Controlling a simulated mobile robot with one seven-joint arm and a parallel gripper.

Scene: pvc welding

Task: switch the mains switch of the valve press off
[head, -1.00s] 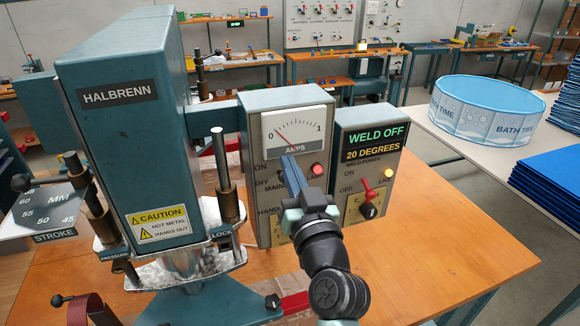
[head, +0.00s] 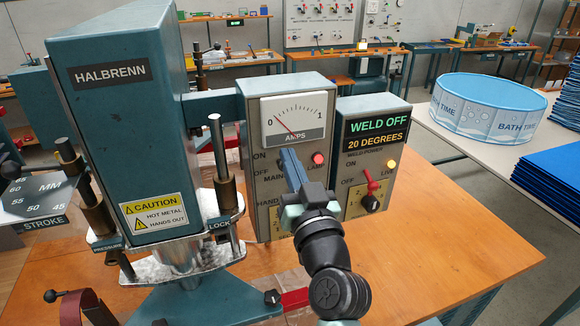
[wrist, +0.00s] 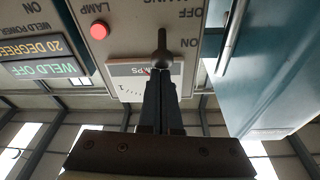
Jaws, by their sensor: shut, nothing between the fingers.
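The valve press has a grey control panel (head: 257,215) with an AMPS meter (head: 293,118) and a red lamp (head: 318,158) that looks lit. The mains switch is hidden behind my gripper in the head view. My gripper (head: 287,155) is shut and empty, pointing at the panel just below the meter. In the wrist view its fingertips (wrist: 161,85) line up with the lever; I cannot tell whether they touch or which way the lever is set.
To the right is a box with a WELD OFF display (head: 378,127), a red lever (head: 371,183) and a lit yellow lamp (head: 391,164). The HALBRENN press column (head: 120,120) and a LOCK post (head: 218,150) stand left of the panel. The orange bench (head: 450,245) is clear at right.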

